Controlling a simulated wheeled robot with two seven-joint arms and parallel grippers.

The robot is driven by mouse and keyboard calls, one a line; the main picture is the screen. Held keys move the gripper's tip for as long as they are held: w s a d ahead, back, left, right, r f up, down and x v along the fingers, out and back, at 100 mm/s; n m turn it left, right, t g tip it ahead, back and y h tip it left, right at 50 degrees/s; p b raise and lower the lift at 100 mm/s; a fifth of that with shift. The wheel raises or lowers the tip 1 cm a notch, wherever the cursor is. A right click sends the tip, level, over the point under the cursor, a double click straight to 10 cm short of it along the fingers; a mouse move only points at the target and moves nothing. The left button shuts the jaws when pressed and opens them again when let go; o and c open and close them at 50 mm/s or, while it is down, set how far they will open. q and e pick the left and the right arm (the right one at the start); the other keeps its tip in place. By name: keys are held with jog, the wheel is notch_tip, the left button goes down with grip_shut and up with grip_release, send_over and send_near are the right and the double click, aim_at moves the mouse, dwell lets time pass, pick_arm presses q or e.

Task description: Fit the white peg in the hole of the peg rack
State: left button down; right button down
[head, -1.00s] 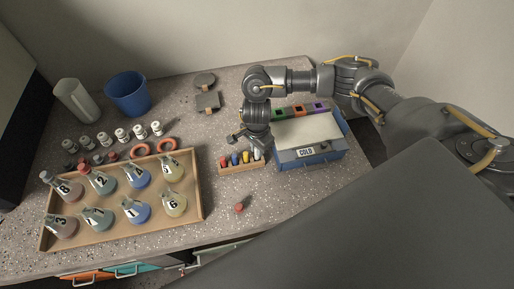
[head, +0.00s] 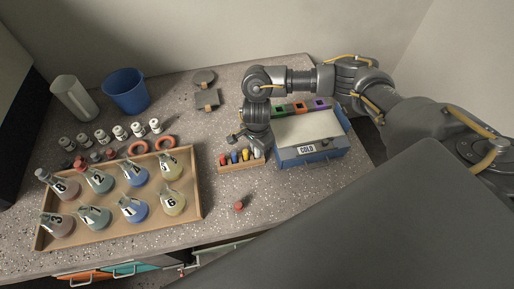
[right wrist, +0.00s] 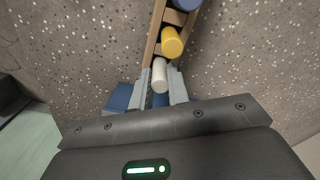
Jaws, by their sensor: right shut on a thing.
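The wooden peg rack (head: 243,167) stands mid-bench and holds a red, a blue and a yellow peg (head: 246,156) in a row. The white peg (head: 257,154) is at its right end. My right gripper (right wrist: 160,86) is shut on the white peg (right wrist: 160,72), with one finger on each side of it. In the right wrist view the yellow peg (right wrist: 171,42) stands in the rack (right wrist: 153,35) just beyond it. The white peg's lower end is hidden, so I cannot tell how deep it sits. My left gripper is out of view.
A blue box marked COLD (head: 310,150) stands close to the right of the rack. A wooden tray (head: 120,236) of numbered flasks lies to the left. A small red object (head: 238,206) lies in front, with clear bench around it.

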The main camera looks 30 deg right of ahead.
jog(key=shift+f, duration=0.2)
jog(key=c, duration=1.3)
grip_release()
notch_tip(320, 180, up, 11)
jog(key=shift+f, duration=0.1)
